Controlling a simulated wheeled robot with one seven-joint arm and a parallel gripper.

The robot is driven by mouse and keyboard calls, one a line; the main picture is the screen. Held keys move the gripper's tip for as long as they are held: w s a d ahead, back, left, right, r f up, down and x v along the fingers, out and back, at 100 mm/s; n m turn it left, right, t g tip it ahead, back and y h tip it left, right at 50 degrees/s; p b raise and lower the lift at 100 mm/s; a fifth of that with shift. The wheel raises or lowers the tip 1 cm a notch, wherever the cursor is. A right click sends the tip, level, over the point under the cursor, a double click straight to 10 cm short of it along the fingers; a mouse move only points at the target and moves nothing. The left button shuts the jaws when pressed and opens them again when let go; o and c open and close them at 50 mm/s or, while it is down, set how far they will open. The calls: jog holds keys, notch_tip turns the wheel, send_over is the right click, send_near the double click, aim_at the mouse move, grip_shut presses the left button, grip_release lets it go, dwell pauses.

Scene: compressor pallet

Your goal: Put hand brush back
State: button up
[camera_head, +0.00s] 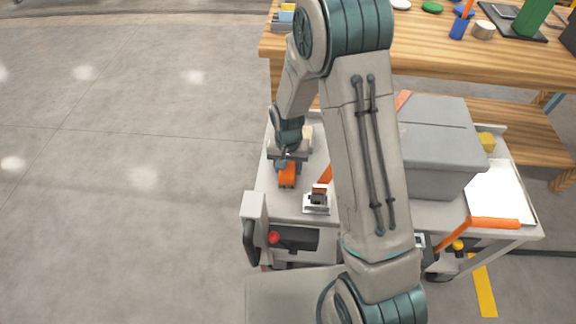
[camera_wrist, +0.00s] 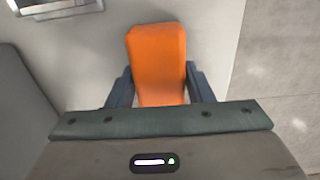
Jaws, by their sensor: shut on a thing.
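An orange block-shaped thing, which I take to be the hand brush (camera_wrist: 157,60), sits between the two dark fingers of my gripper (camera_wrist: 160,88) in the wrist view. In the head view its orange part (camera_head: 287,176) shows below my gripper (camera_head: 290,163), over the left end of the grey cart top (camera_head: 262,180). My gripper is shut on it. No bristles show. I cannot tell whether it touches the cart top.
A metal holder with a dark and orange part (camera_head: 317,199) stands just right of the brush. A large grey box (camera_head: 436,145) takes up the cart's middle. A wooden workbench (camera_head: 420,50) with several items stands behind. Open floor (camera_head: 120,180) lies left.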

aim_at(288, 165)
jog(key=shift+r, duration=0.1)
jog(key=o, duration=0.9)
jog(key=shift+f, duration=0.2)
jog(key=shift+o, duration=0.2)
notch_tip(288, 165, up, 12)
jog(key=p, duration=0.1)
jog(key=s+d+r+n+t, duration=0.1)
jog(key=s+d+r, duration=0.3)
jog(key=s+r, duration=0.3)
jog(key=s+d+r+n+t, duration=0.1)
jog(key=s+d+r, duration=0.4)
jog(key=s, duration=0.6)
notch_tip(288, 165, up, 2)
jog(key=shift+s+d+r, duration=0.2)
jog(key=shift+s, duration=0.1)
